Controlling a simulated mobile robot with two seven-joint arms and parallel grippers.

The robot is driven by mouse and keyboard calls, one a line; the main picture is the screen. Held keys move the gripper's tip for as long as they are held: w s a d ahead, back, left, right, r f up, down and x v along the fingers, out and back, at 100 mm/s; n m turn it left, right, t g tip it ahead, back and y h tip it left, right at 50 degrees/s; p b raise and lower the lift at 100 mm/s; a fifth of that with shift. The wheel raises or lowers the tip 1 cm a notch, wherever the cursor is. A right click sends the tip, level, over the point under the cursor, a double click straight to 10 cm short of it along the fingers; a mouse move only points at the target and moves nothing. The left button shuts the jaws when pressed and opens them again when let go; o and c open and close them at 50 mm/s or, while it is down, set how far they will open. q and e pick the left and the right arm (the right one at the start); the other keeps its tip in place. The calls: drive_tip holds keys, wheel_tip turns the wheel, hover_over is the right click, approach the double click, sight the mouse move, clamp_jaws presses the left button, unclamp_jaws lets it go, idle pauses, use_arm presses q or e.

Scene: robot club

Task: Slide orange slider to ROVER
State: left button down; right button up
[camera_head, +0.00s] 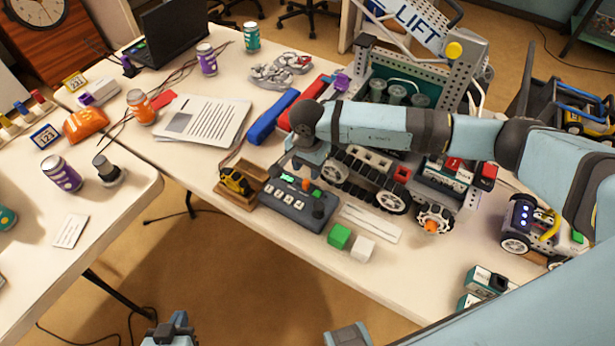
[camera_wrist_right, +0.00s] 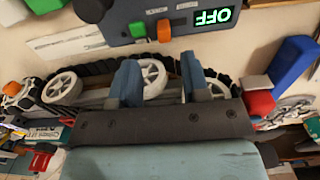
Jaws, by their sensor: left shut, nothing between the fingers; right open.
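The dark control box (camera_head: 297,205) lies on the table and shows upside down in the right wrist view (camera_wrist_right: 215,22). The small labels are too blurred to read surely; a lit screen (camera_wrist_right: 212,16) reads OFF. In the head view the slider (camera_head: 305,184) is tiny. My right gripper (camera_head: 302,170) is over the box's back edge; its fingers (camera_wrist_right: 161,72) are apart and empty, short of the slider. My left gripper (camera_head: 175,328) is shut and empty at the bottom edge.
A tracked rover (camera_head: 365,180) stands close behind the box. A blue bar (camera_head: 271,117) lies behind. The floor in front is free.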

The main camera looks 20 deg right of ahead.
sight(308, 182)
wheel_tip(308, 182, up, 8)
drive_tip(key=shift+f, duration=0.1)
idle(0.5)
